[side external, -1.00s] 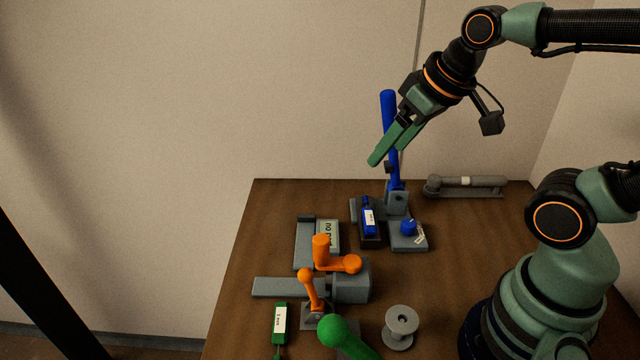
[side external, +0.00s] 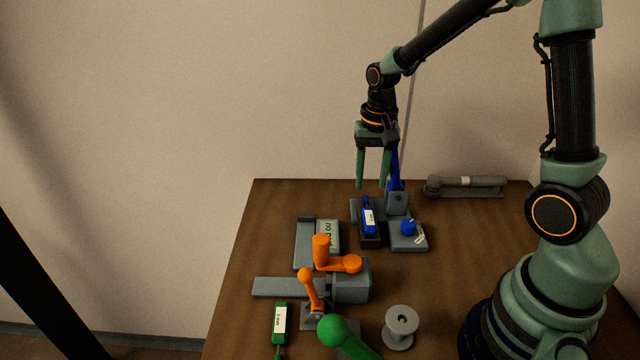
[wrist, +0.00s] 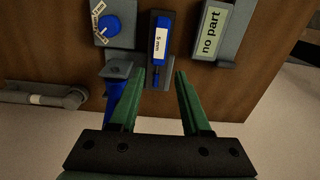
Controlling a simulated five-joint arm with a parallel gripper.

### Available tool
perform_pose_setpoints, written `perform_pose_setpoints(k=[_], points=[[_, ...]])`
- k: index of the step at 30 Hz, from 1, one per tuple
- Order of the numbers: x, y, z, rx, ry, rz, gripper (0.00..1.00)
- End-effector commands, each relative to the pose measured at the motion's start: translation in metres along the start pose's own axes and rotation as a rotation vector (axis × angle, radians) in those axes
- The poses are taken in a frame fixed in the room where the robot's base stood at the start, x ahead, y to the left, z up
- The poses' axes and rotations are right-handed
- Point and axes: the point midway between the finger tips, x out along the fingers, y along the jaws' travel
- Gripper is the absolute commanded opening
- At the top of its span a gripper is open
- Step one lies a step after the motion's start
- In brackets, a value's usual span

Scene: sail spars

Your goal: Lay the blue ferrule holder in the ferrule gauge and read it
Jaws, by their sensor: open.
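The blue ferrule holder (side external: 368,219) has a white label and sits in a dark rest at the back of the table. In the wrist view the holder (wrist: 161,42) shows a label reading 5 mm, with its thin end towards me. The ferrule gauge (side external: 305,243) appears to be the grey fixture left of it, with a panel (side external: 329,235) that reads "no part" in the wrist view (wrist: 209,32). My gripper (side external: 372,186) is open and empty, pointing down above and behind the holder. Its fingers (wrist: 161,75) straddle the line of the holder's thin end without touching it.
A tall blue lever (side external: 394,168) stands close behind my fingers, beside a blue knob (side external: 409,227) on a grey base. Orange levers (side external: 321,250), a green labelled holder (side external: 280,322), a green ball-ended lever (side external: 335,331) and a grey spool (side external: 400,326) are nearer. A grey pipe (side external: 465,186) lies back right.

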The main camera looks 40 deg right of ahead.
Motion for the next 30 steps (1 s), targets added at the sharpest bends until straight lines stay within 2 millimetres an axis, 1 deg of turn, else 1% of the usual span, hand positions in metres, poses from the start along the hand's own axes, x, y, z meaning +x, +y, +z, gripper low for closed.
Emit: perform_pose_setpoints(k=[1, 10, 14, 27, 29, 30], points=[[0.005, 0.001, -0.001, 0.014, -0.009, 0.006, 0.47], [0.015, 0.002, -0.003, 0.031, -0.018, 0.012, 0.47], [0.025, 0.002, -0.002, 0.03, -0.02, 0.013, 0.47], [0.078, 0.003, -0.001, 0.029, -0.02, 0.013, 0.47], [0.075, 0.002, -0.002, 0.029, -0.016, 0.011, 0.25], [0.074, 0.002, -0.002, 0.029, -0.016, 0.01, 0.09]])
